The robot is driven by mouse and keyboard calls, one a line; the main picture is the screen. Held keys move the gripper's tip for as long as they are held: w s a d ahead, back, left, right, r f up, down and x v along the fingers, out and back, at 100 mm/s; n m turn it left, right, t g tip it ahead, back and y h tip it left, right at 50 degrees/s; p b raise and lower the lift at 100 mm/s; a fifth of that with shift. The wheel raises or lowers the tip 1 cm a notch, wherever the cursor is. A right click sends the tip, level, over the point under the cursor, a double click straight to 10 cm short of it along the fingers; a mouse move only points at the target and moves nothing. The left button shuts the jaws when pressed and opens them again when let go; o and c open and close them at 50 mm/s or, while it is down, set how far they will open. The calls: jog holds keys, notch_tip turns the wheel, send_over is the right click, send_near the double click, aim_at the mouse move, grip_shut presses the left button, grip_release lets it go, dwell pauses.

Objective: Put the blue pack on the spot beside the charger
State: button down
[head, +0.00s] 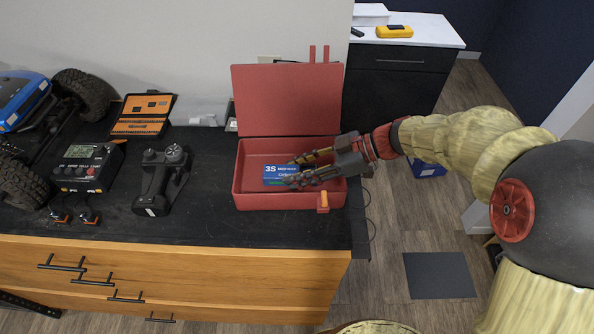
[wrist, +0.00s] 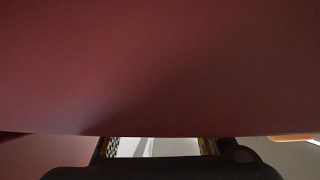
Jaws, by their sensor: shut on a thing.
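The blue pack (head: 281,174), with white "3S" lettering, is inside the open red box (head: 240,200). My gripper (head: 299,171) reaches into the box from the right and is shut on the blue pack, with its fingers at the pack's right end. Whether the pack touches the box floor I cannot tell. In the wrist view, my gripper (wrist: 155,147) shows at the bottom edge with a pale thing between the fingers. The charger (head: 86,166) is a black unit with a small screen, left on the bench. A marked spot beside it is not clear.
The red box's lid (head: 287,100) stands up at the back. A black radio transmitter (head: 160,180) lies between charger and box. An orange tool case (head: 142,114) stands behind, and a blue crawler (head: 24,98) is at far left. Small connectors (head: 75,216) lie before the charger.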

jog(key=shift+f, duration=0.15)
jog(key=c, duration=1.2)
grip_release()
jog(key=shift+c, duration=0.2)
jog(key=shift+p, duration=0.85)
